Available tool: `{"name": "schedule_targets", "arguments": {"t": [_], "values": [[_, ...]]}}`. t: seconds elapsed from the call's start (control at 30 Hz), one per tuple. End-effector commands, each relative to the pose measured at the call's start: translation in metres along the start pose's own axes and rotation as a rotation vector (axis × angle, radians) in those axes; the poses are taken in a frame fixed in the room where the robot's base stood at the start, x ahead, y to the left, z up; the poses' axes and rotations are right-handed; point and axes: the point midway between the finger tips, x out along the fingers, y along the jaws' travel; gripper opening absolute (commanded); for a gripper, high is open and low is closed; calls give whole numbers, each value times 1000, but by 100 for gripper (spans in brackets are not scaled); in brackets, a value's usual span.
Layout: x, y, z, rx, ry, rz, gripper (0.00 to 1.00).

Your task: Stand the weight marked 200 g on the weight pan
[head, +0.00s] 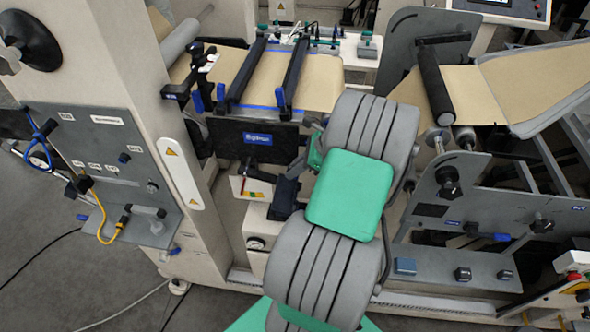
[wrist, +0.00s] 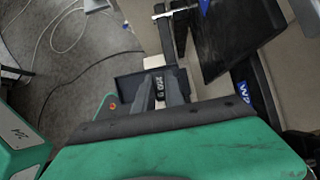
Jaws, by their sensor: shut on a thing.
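My gripper (wrist: 161,92) is shut on a small black weight (wrist: 160,86) in the wrist view. Pale characters on its face are turned sideways and look like 200 g, though they are small. A dark, tray-like surface with a raised rim (wrist: 126,77) shows behind and beside the fingers; it may be the weight pan. I cannot tell whether the weight touches it. The weight cannot be made out there.
The black panel (head: 240,137) with a blue label is close above my gripper; it also shows in the wrist view (wrist: 237,35). A card with coloured bands (head: 252,189) is left of the gripper. A grey control plate (head: 105,160) with cables stands at the left.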

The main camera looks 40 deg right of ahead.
Motion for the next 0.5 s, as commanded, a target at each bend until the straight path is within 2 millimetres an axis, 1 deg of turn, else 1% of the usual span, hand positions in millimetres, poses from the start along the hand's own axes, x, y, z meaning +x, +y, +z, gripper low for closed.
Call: {"name": "schedule_targets", "arguments": {"t": [0.03,0.33,0.5], "values": [[7,0,-4,-2,0,0,0],[25,1,-9,-2,0,3,0],[39,1,-14,-2,0,3,0]]}}
